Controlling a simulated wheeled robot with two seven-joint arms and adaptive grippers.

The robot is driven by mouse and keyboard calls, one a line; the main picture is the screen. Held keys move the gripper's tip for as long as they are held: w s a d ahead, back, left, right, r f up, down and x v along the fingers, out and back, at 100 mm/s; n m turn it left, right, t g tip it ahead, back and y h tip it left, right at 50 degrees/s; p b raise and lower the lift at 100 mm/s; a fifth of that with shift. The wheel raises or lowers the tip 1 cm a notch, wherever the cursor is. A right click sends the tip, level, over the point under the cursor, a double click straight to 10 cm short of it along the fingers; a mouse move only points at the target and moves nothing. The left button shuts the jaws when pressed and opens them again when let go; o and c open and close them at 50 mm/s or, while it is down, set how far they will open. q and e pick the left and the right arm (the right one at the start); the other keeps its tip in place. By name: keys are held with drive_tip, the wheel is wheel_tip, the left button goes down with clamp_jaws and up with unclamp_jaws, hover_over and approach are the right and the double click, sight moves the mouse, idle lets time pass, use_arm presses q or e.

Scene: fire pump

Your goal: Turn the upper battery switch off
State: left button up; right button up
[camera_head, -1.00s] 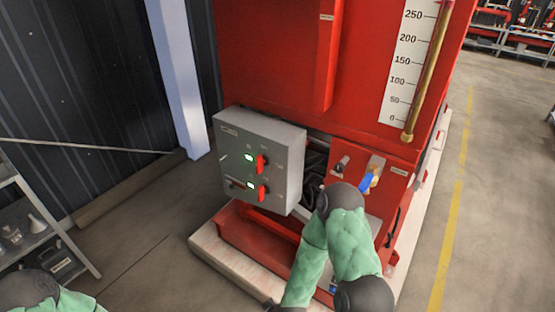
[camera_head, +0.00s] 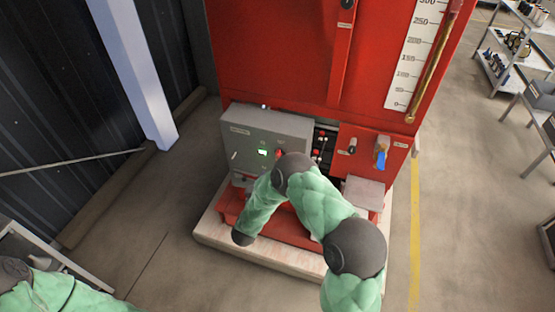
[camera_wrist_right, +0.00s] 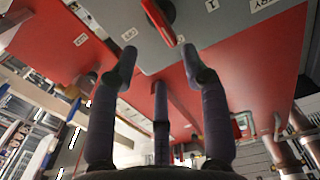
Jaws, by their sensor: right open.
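The grey switch box (camera_head: 265,130) hangs on the front of the red pump cabinet. In the head view the upper battery switch (camera_head: 281,153) shows as a small red handle beside a lit green lamp (camera_head: 262,152). My right arm covers the lower switch. The right wrist view shows a red switch handle (camera_wrist_right: 158,20) on the grey panel, with labels beside it; I cannot tell which switch it is. My right gripper (camera_wrist_right: 158,55) is open and empty, its fingertips close to the panel beside this handle, with no clear contact.
The red panel beside the box carries a blue-handled valve (camera_head: 381,158). A level gauge (camera_head: 412,60) with a brass pipe stands above it. A grey shelf (camera_head: 60,255) stands at the lower left.

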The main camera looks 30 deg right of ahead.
drive_tip(key=x, duration=0.9)
drive_tip(key=shift+w+a, duration=0.1)
clamp_jaws()
